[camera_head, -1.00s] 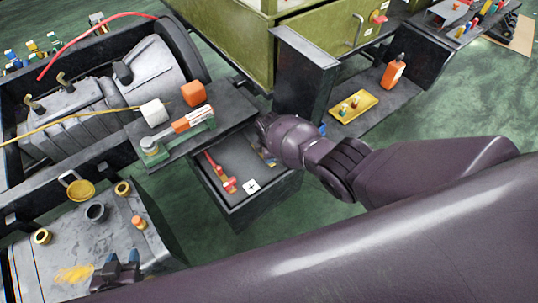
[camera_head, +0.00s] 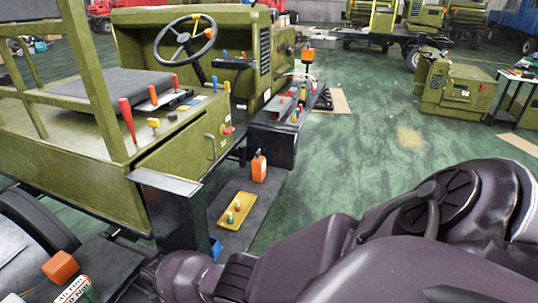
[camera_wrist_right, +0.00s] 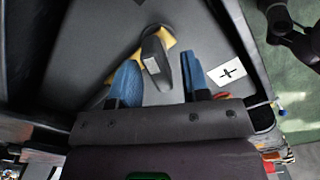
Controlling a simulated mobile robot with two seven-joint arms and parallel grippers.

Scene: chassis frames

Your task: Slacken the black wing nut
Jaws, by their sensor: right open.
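In the right wrist view, my right gripper (camera_wrist_right: 160,62) is open, its two blue fingers apart over the floor of a dark tray. A dark elongated piece (camera_wrist_right: 153,58) with a pale patch lies between the fingers, over a yellow part (camera_wrist_right: 166,36). I cannot tell whether this dark piece is the black wing nut, or whether either finger touches it. I make out no wing nut for certain in the head view. There, my right arm reaches to the lower left and its gripper is hidden. My left gripper is not in view in the head view.
A white card with a black cross (camera_wrist_right: 226,72) lies right of the fingers, near the tray wall. Green floor is open farther right.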

